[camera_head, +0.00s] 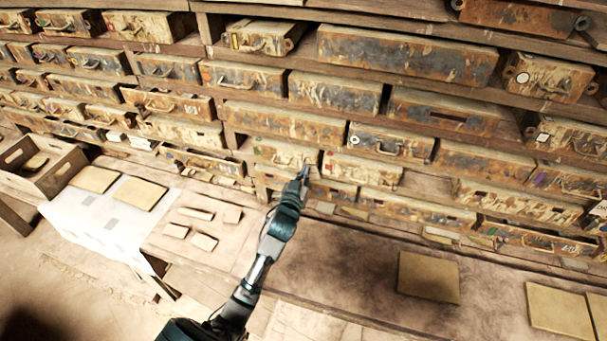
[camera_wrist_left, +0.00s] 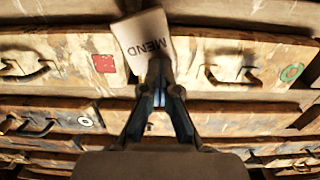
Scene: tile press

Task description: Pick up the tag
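The tag (camera_wrist_left: 143,38) is a small pale card marked "MEND", upside down and slightly tilted in the left wrist view. My left gripper (camera_wrist_left: 161,72) has its fingers drawn together at the card's near edge and looks shut on it. The fingertips cover that edge. In the head view my left gripper (camera_head: 304,172) is in front of the lower drawers, near the middle; the tag is too small to make out clearly there. My right gripper is not in view.
Rows of worn drawers fill the wall, including one with a red label (camera_wrist_left: 104,63) close to the gripper. A workbench (camera_head: 330,270) with tan tiles (camera_head: 428,277) runs below. A white sheet (camera_head: 95,225) and an open wooden box (camera_head: 60,172) are at left.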

